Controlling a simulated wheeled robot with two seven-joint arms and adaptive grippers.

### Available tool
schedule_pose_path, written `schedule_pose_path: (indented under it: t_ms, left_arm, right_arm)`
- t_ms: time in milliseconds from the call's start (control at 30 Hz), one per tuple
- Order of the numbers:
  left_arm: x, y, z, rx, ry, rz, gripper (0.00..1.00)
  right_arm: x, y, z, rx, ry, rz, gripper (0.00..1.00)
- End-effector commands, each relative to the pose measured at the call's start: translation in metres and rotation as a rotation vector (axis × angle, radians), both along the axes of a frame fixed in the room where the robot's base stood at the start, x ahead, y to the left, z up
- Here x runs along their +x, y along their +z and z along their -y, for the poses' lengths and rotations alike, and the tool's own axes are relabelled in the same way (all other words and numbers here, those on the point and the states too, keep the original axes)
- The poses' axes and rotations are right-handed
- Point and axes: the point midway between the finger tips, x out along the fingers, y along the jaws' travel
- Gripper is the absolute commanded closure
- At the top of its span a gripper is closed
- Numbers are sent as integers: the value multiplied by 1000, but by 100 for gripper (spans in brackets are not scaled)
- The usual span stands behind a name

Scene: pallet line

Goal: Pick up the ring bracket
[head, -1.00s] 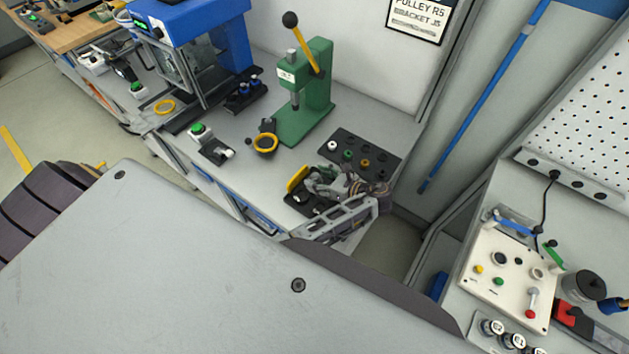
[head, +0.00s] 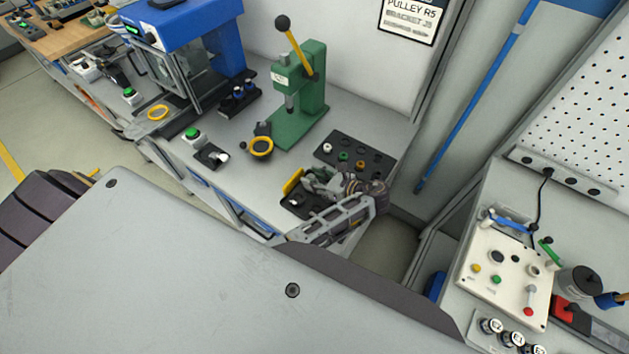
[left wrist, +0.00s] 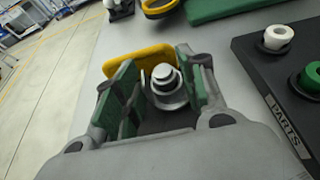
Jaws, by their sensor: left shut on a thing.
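My left gripper (head: 310,186) is at the dark tray (head: 287,203) on the grey bench, shut on a yellow part (head: 293,181) that I take for the ring bracket. In the left wrist view the yellow part (left wrist: 138,60) shows as a rounded plate just beyond the green-padded fingers (left wrist: 160,92). A silver round post (left wrist: 163,76) with a wider grey collar shows between the fingers. The fingers hide where they touch the part, and I cannot see its ring. My right gripper is not in view.
A dark parts tray (head: 385,168) with small coloured pieces lies just behind the gripper. A green lever press (head: 310,100) stands behind left, a yellow ring (head: 261,147) beside it. A blue machine (head: 190,25) stands farther left. A control panel (head: 507,268) is at right.

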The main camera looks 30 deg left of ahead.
Motion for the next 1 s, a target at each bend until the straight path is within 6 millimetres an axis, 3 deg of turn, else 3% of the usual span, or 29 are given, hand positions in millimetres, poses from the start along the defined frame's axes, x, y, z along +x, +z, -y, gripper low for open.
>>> schedule_pose_path:
  t_ms: [600, 1000]
  left_arm:
    - [0, 74, 0, 0, 0, 2, 87]
    - [0, 88, 0, 1, -1, 1, 87]
  right_arm:
    - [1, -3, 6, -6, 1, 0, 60]
    - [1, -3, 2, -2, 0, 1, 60]
